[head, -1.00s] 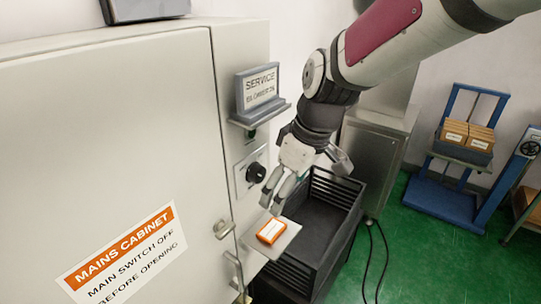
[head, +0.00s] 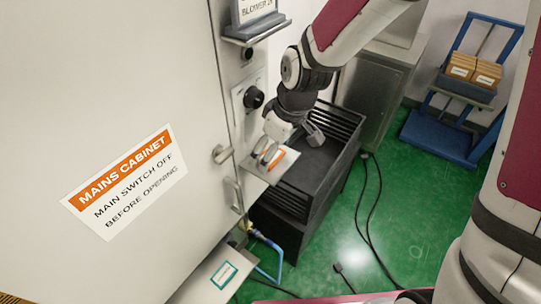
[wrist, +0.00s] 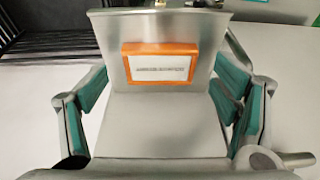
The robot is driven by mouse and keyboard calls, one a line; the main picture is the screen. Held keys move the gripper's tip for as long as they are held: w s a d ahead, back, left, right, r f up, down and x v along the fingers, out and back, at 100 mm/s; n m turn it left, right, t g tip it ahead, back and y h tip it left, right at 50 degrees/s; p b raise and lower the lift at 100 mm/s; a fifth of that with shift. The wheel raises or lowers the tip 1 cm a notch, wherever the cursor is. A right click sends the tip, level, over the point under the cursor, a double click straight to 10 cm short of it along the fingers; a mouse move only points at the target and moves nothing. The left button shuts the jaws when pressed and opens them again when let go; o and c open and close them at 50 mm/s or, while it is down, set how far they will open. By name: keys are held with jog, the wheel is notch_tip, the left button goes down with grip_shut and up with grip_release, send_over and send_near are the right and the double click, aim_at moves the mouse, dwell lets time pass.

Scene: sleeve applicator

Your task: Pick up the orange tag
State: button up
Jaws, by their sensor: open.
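The orange tag (head: 276,160) has a white label and rests on a small pale shelf (head: 284,168) on the cabinet's side, in the head view. In the wrist view the tag (wrist: 161,48) shows upright in the picture, label facing the camera. My gripper (head: 269,153) is at the shelf, close beside the tag, and partly covers it. In the wrist view my gripper (wrist: 162,92) is open, with one teal-padded finger left of the tag and one right. Clear gaps show between the tag and both fingers. Whether the fingertips touch the shelf, I cannot tell.
A black slatted crate (head: 325,165) stands right of and below the shelf. A black rotary knob (head: 254,97) and a door handle (head: 222,154) stick out of the cabinet (head: 110,70) near my gripper. Cables lie on the green floor (head: 400,230).

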jog(key=shift+f, duration=0.35)
jog(key=shift+c, duration=0.3)
jog(key=c, duration=1.1)
jog(key=shift+w+r, duration=0.1)
